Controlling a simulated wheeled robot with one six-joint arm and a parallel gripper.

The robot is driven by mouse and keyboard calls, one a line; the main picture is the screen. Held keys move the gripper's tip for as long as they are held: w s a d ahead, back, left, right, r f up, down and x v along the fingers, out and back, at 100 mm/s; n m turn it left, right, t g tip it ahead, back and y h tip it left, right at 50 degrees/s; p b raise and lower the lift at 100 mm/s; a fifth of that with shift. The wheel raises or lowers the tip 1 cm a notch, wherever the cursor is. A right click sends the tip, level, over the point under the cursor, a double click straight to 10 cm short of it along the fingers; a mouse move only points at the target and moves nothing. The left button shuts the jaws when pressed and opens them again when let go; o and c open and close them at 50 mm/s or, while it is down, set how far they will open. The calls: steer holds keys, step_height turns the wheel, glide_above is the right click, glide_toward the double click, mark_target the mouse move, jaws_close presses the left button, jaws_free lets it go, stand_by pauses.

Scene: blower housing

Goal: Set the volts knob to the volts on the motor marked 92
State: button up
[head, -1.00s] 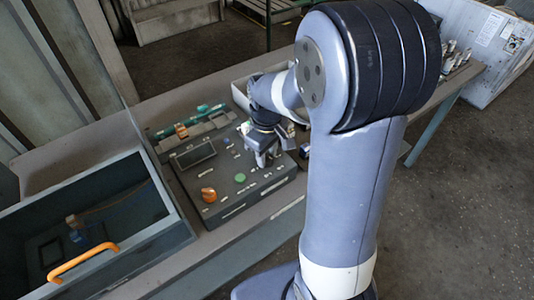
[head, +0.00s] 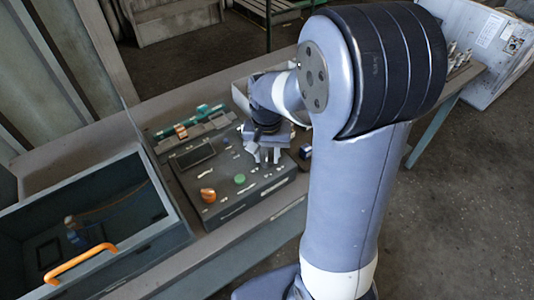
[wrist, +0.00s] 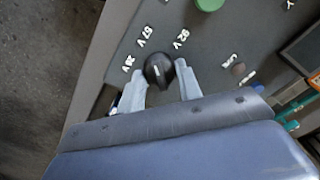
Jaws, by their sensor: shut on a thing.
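The volts knob (wrist: 159,70) is black and round, with a short pale mark on its top. It sits on the dark panel of the control box (head: 240,207) between the two fingers of my gripper (wrist: 160,86), which is shut on it. In the head view my gripper (head: 267,157) is down at the box's right part, and hides the knob. White volt labels (wrist: 180,38) stand around the knob in the wrist view; their small, turned figures are hard to read surely. No motor with a readable 92 shows.
A green button (head: 240,179) and an orange knob (head: 208,195) are on the same box. A drawer or bin with an orange handle (head: 82,262) lies at the left. Small metal parts (head: 458,58) stand on the bench's far right end.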

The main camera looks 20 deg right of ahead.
mark_target(267, 156)
steer(key=m, duration=0.5)
steer(key=shift+m, duration=2.5)
steer(key=o, duration=1)
steer(key=shift+r, duration=0.1)
step_height(267, 156, up, 11)
steer(key=shift+f+b, duration=0.15)
steer(key=shift+b, duration=0.25)
steer(key=shift+f, duration=0.15)
